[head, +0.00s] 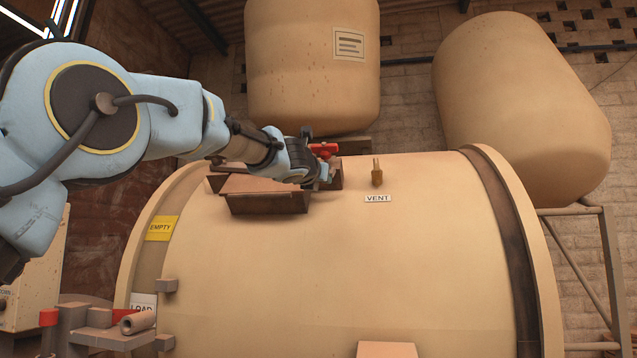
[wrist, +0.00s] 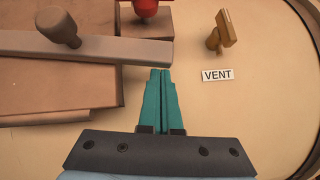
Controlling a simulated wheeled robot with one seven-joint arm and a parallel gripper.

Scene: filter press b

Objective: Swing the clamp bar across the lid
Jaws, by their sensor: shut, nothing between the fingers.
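The clamp bar (wrist: 110,47) is a long grey-brown bar with a round-topped knob (wrist: 58,26) near its left part in the wrist view. It lies over the upper part of the brown lid (wrist: 55,85), its right end near a block with a red knob (wrist: 145,8). My gripper (wrist: 161,72) has its teal fingers together and empty, tips just below the bar's right end; I cannot tell if they touch. In the head view, my gripper (head: 326,174) is at the right end of the brown hatch box (head: 268,203), below the red knob (head: 323,150). My arm hides most of the bar there.
A brass vent valve (wrist: 222,32) stands right of my gripper, above a VENT label (wrist: 217,75). The hatch sits on a large tan drum (head: 350,260). Two tan tanks (head: 312,70) (head: 520,110) stand behind. The drum's top right is mostly bare.

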